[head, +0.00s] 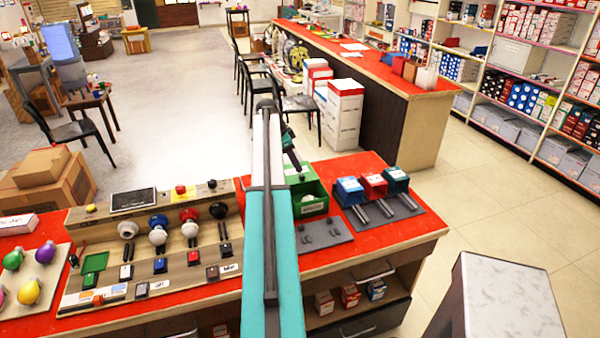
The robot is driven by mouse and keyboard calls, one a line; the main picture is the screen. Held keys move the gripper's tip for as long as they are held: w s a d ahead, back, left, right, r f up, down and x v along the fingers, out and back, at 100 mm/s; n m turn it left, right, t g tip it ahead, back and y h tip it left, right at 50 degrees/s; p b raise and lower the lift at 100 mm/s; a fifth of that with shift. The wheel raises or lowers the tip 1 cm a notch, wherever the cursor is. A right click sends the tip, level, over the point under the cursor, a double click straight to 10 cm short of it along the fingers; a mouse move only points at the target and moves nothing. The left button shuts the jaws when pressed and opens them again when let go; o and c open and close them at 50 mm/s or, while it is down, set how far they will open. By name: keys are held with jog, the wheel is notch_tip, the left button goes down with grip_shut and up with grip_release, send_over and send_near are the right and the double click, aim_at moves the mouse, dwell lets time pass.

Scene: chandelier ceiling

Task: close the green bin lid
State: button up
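A green bin (314,196) with a white label on its front stands on the red counter, just right of my arm. Its top looks open, and a paler green panel, perhaps its lid, shows at its back edge. My arm partly hides the bin's left side. My gripper (298,164) points down over the back of the bin. It is too small to tell whether its fingers are open or touch the bin.
Blue (349,190), red (374,186) and dark teal (396,181) boxes stand right of the bin on a grey mat (408,208). A wooden panel (180,250) with several coloured bulbs lies left of my arm. White boxes (345,112) are stacked behind.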

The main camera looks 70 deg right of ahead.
aim_at(302, 175)
jog(key=shift+p+x, duration=0.9)
jog(key=shift+x, duration=2.1)
grip_shut()
